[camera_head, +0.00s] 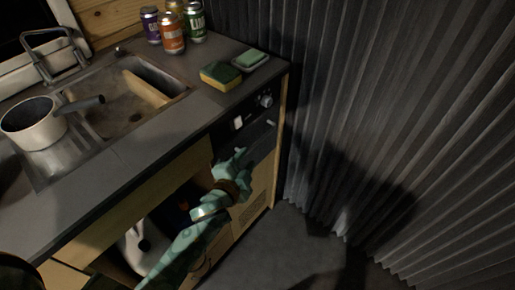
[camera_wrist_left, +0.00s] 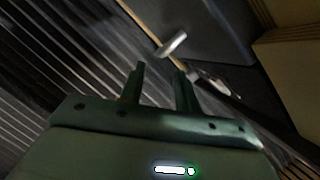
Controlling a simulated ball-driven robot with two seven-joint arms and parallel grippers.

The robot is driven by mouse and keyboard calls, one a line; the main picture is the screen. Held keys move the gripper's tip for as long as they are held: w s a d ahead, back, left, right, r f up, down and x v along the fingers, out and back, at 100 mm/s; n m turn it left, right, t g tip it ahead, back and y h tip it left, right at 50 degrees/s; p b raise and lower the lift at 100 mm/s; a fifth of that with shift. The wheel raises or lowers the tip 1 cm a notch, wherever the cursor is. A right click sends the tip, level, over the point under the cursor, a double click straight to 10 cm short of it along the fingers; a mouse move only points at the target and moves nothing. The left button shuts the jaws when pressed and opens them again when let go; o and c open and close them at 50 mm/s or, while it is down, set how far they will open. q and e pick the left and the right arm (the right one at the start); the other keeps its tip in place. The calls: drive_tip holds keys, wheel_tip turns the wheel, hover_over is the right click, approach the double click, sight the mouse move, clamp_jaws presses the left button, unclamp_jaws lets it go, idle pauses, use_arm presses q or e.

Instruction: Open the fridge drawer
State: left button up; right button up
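The fridge drawer has a dark front (camera_head: 258,143) set in the right end of the counter, below the worktop. A small bar handle (camera_head: 271,124) shows near its upper right; a pale bar, likely this handle, also shows in the left wrist view (camera_wrist_left: 172,44). My left gripper (camera_head: 240,153) is just in front of the drawer front and hides part of it. In the left wrist view its two fingers (camera_wrist_left: 158,76) are apart with nothing between them, and the pale bar lies beyond their tips. The drawer looks shut. My right gripper is not in view.
The counter holds a sink (camera_head: 122,108), a pot (camera_head: 34,123), several cans (camera_head: 172,34) and a sponge (camera_head: 220,76). An open cabinet (camera_head: 165,212) lies below, beside my left arm. A corrugated wall (camera_head: 400,110) stands close on the right. The floor (camera_head: 270,255) in front is clear.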

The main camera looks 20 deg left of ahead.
sight(254, 147)
use_arm(q)
drive_tip(key=b+x, duration=0.2)
drive_tip(key=x, duration=0.5)
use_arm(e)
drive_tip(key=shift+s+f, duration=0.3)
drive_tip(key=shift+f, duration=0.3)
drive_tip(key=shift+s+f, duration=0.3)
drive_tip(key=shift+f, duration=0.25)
use_arm(q)
clamp_jaws()
